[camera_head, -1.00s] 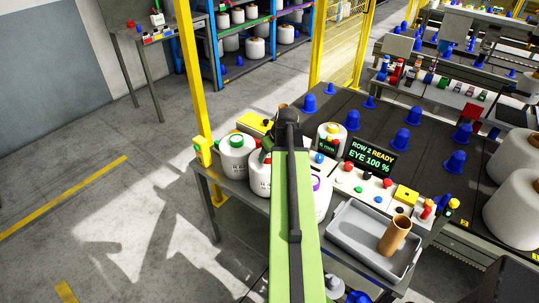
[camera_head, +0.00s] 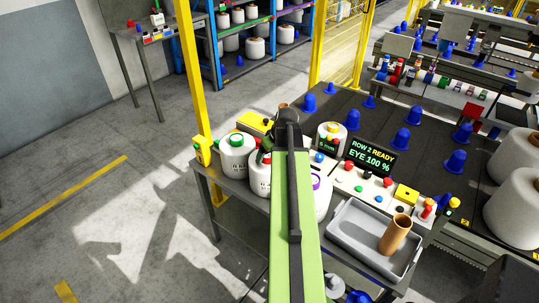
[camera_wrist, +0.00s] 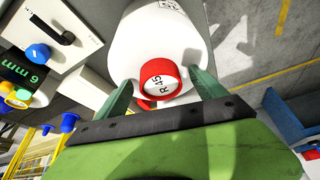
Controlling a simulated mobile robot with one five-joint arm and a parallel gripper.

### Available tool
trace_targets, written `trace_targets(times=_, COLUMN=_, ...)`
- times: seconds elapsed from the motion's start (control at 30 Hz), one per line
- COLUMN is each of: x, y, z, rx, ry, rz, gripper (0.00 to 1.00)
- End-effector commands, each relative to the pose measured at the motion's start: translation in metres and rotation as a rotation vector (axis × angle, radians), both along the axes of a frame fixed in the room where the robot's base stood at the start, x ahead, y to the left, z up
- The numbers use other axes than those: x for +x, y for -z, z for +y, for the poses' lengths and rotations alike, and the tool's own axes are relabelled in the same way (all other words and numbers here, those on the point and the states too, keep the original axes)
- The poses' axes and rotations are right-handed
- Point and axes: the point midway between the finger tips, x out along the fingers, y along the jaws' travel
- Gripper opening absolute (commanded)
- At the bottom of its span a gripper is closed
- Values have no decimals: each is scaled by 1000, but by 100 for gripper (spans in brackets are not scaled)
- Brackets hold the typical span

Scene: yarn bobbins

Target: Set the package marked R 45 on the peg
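The package marked R 45 (camera_wrist: 152,35) is a white bobbin with a red-rimmed core end; its label reads R 45 in the wrist view. In the head view the white package (camera_head: 260,180) stands on the table, partly hidden by my arm. My gripper (camera_wrist: 164,80) is open, with its two green fingers on either side of the red core end and gaps visible beside it. In the head view my gripper (camera_head: 264,152) is over this package and mostly hidden. Several blue pegs (camera_head: 455,161) stand on the dark boards; which one is meant, I cannot tell.
A green-ringed package (camera_head: 237,160) stands close on the left and a purple-ringed one (camera_head: 321,200) on the right. A display (camera_head: 370,157) reads "ROW 2 READY, EYE 100 %". A grey tray (camera_head: 350,238) holds a brown tube (camera_head: 394,235). A yellow post (camera_head: 190,75) rises behind the table.

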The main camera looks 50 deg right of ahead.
Motion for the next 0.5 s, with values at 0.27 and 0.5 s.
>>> trace_targets(times=0.27, x=-1, y=0, z=0, rx=0, ry=0, rz=2, gripper=80)
trace_targets(times=0.5, x=-8, y=-24, z=2, rx=0, ry=0, rz=1, gripper=80)
